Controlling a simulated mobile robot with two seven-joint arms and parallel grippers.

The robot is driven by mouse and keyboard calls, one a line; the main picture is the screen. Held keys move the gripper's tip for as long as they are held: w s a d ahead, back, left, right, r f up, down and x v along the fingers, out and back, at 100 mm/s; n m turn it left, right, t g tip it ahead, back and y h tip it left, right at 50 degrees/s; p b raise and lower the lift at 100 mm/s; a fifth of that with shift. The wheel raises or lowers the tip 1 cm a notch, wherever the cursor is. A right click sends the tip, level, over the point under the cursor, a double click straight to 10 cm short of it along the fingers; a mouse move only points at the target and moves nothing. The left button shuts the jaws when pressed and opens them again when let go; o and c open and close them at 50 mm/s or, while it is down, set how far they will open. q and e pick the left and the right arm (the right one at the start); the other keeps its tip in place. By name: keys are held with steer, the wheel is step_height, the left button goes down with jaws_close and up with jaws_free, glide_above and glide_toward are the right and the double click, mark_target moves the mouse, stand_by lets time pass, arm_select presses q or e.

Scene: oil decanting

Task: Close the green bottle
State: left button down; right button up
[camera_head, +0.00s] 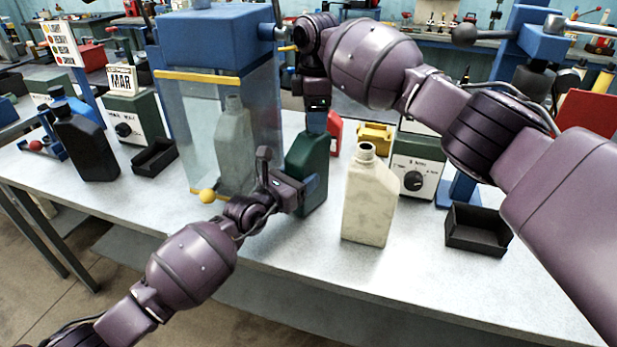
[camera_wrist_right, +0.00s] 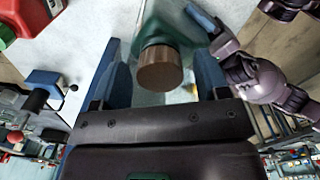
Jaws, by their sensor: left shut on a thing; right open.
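The green bottle (camera_head: 306,158) stands upright on the grey table. My left gripper (camera_head: 297,188) is shut on its lower body from the front left. My right gripper (camera_head: 317,122) is directly above the bottle, pointing down, with its fingers hiding the neck in the head view. In the right wrist view, a brown round cap (camera_wrist_right: 160,68) sits over the top of the green bottle (camera_wrist_right: 165,28), between the open blue fingers. Gaps show on both sides of the cap. I cannot tell how tightly it is seated.
A cream open-necked bottle (camera_head: 369,200) stands close on the right. A clear-walled blue tank (camera_head: 215,28) is close on the left, with a grey bottle seen through it. A black bottle (camera_head: 84,145) and black trays (camera_head: 478,241) stand farther out.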

steer(key=shift+c, duration=0.3)
steer(key=c, duration=0.9)
steer(key=m, duration=0.5)
steer(key=shift+m, duration=0.4)
steer(key=m, duration=0.5)
steer(key=shift+m, duration=0.3)
steer(key=o, duration=1)
steer(key=shift+r, duration=2.25)
